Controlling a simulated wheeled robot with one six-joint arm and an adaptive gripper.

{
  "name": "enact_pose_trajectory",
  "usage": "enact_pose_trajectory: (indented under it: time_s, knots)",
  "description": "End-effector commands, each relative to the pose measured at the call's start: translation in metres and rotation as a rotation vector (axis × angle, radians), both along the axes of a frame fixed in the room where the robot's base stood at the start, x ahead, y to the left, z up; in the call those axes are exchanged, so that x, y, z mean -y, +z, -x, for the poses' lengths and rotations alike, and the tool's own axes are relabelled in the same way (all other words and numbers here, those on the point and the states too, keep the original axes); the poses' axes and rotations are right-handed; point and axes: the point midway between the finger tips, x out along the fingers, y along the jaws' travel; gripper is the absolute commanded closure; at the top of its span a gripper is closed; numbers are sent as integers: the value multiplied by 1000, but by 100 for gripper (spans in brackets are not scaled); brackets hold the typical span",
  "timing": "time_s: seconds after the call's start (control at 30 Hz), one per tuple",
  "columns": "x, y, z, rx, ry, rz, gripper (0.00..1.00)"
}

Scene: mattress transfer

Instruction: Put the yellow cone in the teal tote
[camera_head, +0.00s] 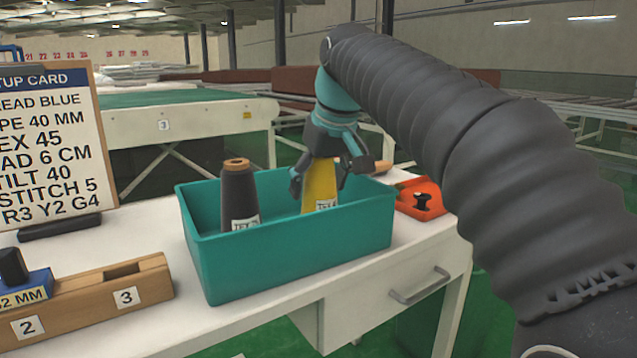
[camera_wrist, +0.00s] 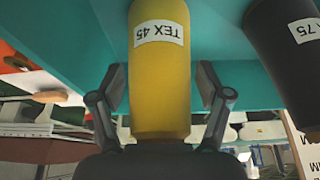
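The yellow cone (camera_head: 319,184) stands in the teal tote (camera_head: 300,255), with its lower end hidden behind the tote's front wall. In the wrist view the yellow cone (camera_wrist: 160,90) carries a white "TEX 45" label and looks roughly centred between the fingers. My gripper (camera_head: 320,184) reaches down into the tote with a finger on either side of the cone. In the wrist view my gripper (camera_wrist: 160,90) is open, with narrow gaps showing between both fingers and the cone.
A dark grey cone (camera_head: 239,195) stands in the tote to the left; it also shows in the wrist view (camera_wrist: 290,40). An orange holder (camera_head: 420,200) sits right of the tote. A wooden rack (camera_head: 85,300) and a setup card (camera_head: 50,140) are at the left.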

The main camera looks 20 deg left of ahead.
Motion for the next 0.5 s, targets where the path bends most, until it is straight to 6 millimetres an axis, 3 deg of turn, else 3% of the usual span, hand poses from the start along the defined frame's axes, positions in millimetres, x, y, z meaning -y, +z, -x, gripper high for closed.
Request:
enact_pose_trajectory:
  time_s: [0.27,0.5]
  knots:
    - [0,4,0,0,0,0,23]
    - [9,37,9,2,0,-1,23]
